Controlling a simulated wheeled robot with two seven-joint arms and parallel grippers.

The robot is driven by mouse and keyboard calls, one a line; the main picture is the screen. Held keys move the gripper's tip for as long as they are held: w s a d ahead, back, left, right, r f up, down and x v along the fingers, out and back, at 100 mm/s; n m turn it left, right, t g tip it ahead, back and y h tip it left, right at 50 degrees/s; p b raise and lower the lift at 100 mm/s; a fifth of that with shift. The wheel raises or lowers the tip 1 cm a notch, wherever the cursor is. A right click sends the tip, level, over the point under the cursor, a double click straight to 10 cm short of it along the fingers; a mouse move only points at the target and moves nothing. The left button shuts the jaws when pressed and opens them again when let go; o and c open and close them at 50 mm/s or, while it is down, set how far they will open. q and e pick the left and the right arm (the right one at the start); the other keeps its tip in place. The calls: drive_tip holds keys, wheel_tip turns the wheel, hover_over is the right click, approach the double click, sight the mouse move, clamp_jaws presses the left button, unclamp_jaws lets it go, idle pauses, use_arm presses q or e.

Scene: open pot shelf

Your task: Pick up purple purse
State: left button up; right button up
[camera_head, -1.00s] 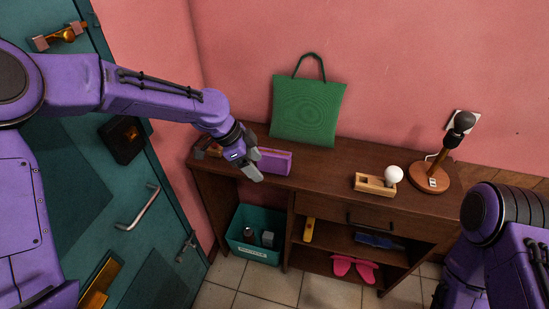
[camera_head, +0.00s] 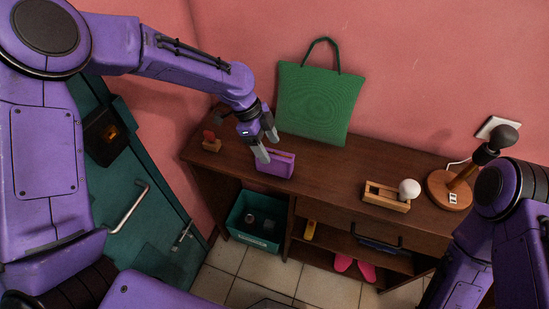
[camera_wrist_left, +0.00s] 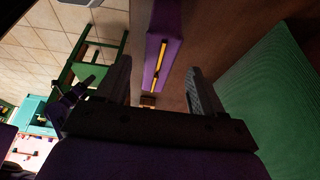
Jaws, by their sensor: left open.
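The purple purse (camera_head: 276,167) stands on the dark wooden desk (camera_head: 325,170), towards its left end. My left gripper (camera_head: 267,147) is open and empty, just above and at the left part of the purse. In the left wrist view the purse (camera_wrist_left: 166,30) shows its purple side and a yellow strip, ahead of and between the two spread fingers (camera_wrist_left: 158,68). I cannot tell whether a finger touches it. My right arm shows at the right edge, but its gripper is out of view.
A green bag (camera_head: 318,105) stands against the pink wall behind the purse. A small red-topped wooden item (camera_head: 211,143) is at the left. A wooden block with a white ball (camera_head: 387,197) and a lamp (camera_head: 449,188) stand right. A teal bin (camera_head: 256,236) sits below.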

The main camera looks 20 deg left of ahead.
sight(273, 153)
use_arm(q)
drive_tip(key=p+x, duration=0.1)
drive_tip(key=x, duration=0.4)
drive_tip(key=shift+s+d+f+p, duration=0.1)
drive_tip(key=shift+d+p, duration=0.15)
drive_tip(key=shift+p, duration=0.1)
drive_tip(key=shift+d+f, duration=0.1)
drive_tip(key=shift+f, duration=0.25)
drive_tip(key=shift+f, duration=0.25)
drive_tip(key=c, duration=1.1)
drive_tip(key=shift+c, duration=0.2)
drive_tip(key=shift+r, duration=0.15)
